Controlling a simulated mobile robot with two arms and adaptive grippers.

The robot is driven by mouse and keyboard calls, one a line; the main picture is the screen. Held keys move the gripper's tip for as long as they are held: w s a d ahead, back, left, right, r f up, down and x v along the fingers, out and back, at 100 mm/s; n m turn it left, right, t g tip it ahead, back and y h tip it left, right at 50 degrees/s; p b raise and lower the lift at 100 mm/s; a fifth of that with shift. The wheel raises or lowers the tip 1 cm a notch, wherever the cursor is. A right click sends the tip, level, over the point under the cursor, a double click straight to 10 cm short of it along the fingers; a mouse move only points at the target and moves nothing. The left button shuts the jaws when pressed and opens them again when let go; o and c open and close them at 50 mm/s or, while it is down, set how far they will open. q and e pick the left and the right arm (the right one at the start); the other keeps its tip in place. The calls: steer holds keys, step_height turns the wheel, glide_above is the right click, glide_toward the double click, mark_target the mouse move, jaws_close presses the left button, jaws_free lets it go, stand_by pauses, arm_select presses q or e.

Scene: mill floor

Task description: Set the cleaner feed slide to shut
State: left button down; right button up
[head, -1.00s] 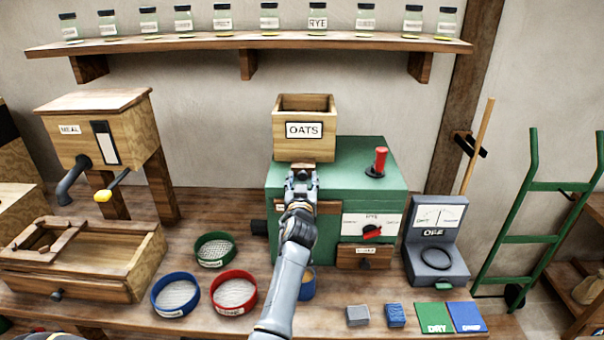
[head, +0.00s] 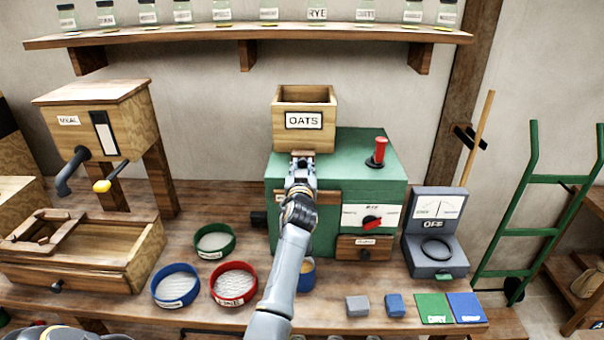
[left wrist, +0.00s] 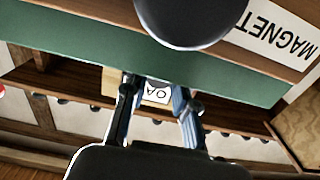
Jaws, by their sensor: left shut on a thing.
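The green cleaner (head: 340,165) stands on the bench with a wooden hopper marked OATS (head: 303,120) on top. My left gripper (head: 301,165) reaches up to the cleaner's front top edge, just under the hopper, and is shut on the feed slide there. Only a small wooden bit of the slide (head: 302,154) shows at the fingertips; the rest is hidden by gripper and hopper. In the left wrist view the two fingers (left wrist: 158,105) stand in front of the upside-down OATS label. How far in the slide sits cannot be told. My right gripper is not in view.
Blue (head: 176,286), red (head: 233,284) and green (head: 215,242) sieves lie left of my arm. A grey meter box (head: 435,235) stands right.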

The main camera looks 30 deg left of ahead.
arm_select(q)
steer(key=shift+w+a+f, duration=0.2)
steer(key=shift+w+a, duration=0.1)
steer(key=shift+w, duration=0.25)
steer(key=c, duration=1.1)
jaws_free()
steer(key=shift+r, duration=0.1)
steer(key=v, duration=1.2)
steer(key=shift+d, duration=0.1)
